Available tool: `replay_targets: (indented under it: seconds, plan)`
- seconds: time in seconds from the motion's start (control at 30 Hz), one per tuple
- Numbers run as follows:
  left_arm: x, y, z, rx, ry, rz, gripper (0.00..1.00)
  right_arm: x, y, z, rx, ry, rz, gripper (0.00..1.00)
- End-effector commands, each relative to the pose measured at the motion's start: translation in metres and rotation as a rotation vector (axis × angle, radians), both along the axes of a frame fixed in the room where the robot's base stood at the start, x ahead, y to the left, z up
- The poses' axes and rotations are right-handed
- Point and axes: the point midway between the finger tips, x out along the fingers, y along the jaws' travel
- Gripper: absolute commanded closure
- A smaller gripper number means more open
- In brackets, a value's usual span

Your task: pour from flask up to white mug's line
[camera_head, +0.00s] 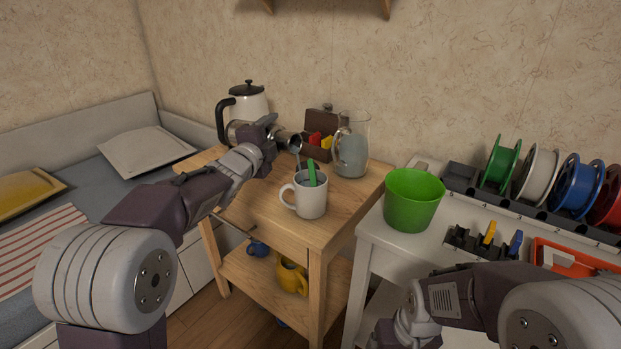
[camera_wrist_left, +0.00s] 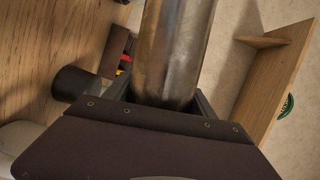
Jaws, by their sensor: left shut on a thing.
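The steel flask (camera_head: 287,138) lies tipped, nearly level, with its mouth to the right, above and slightly left of the white mug. My left gripper (camera_head: 267,128) is shut around its body; the flask's metal side also fills the middle of the left wrist view (camera_wrist_left: 174,50). A thin pale streak runs from the mouth down toward the mug. The white mug (camera_head: 311,201) stands upright on the wooden trolley, handle to the left, with a green stick-like thing (camera_head: 312,172) in it. Its line and liquid level are not visible. My right gripper (camera_head: 408,318) is low at the front, its fingers unclear.
A glass pitcher (camera_head: 351,160) stands behind the mug, a white kettle (camera_head: 247,103) behind the flask. A green bucket (camera_head: 411,203) and filament spools (camera_head: 540,174) are on the white table at right. The trolley's front right is clear.

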Motion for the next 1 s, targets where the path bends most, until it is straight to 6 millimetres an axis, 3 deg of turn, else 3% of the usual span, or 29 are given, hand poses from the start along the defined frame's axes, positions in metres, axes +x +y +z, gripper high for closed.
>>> replay_targets:
  seconds: [0.23, 0.53, 0.7, 0.87, 1.0]
  plan:
    - [0.000, 0.000, 0.003, -0.009, 0.002, -0.001, 1.00, 0.000, 0.000, 0.004, 0.000, 0.000, 0.000, 0.14]
    - [-0.002, -0.003, -0.021, -0.277, 0.200, 0.000, 1.00, 0.000, 0.000, 0.063, 0.000, 0.000, 0.000, 0.14]
    - [-0.003, -0.005, -0.037, -0.360, 0.257, 0.000, 1.00, 0.000, 0.000, 0.073, 0.000, 0.000, 0.000, 0.14]
    - [-0.003, -0.005, -0.039, -0.373, 0.265, -0.001, 1.00, 0.000, 0.000, 0.074, 0.000, 0.000, 0.000, 0.14]
    - [-0.005, -0.007, -0.032, -0.423, 0.303, -0.001, 1.00, 0.000, 0.000, 0.097, 0.000, 0.000, 0.000, 0.14]
